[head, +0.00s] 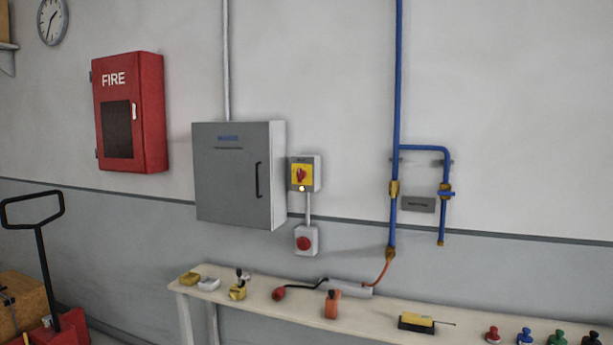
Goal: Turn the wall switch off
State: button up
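The wall switch (302,174) is a small light-grey box with a yellow plate and a red rotary handle. It is mounted on the wall just right of a grey electrical cabinet. The red handle looks tilted rather than level; its exact setting is too small to read. A small lit yellowish lamp (302,188) shows under the handle. Below, joined by a conduit, is a white box with a round red button (304,243). My gripper is not in view.
A grey cabinet (235,180) juts out left of the switch. A long bench (270,306) with several tools stands below. Blue pipes (396,120) run down the wall to the right. A red fire cabinet (130,112) and a pallet truck (45,250) are at left.

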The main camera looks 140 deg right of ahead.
aim_at(301, 174)
jog(key=k+z, duration=0.15)
jog(key=z, duration=4.75)
jog(key=i+j, duration=0.35)
jog(key=i, duration=0.15)
jog(key=i+j, duration=0.35)
jog(key=i, duration=0.1)
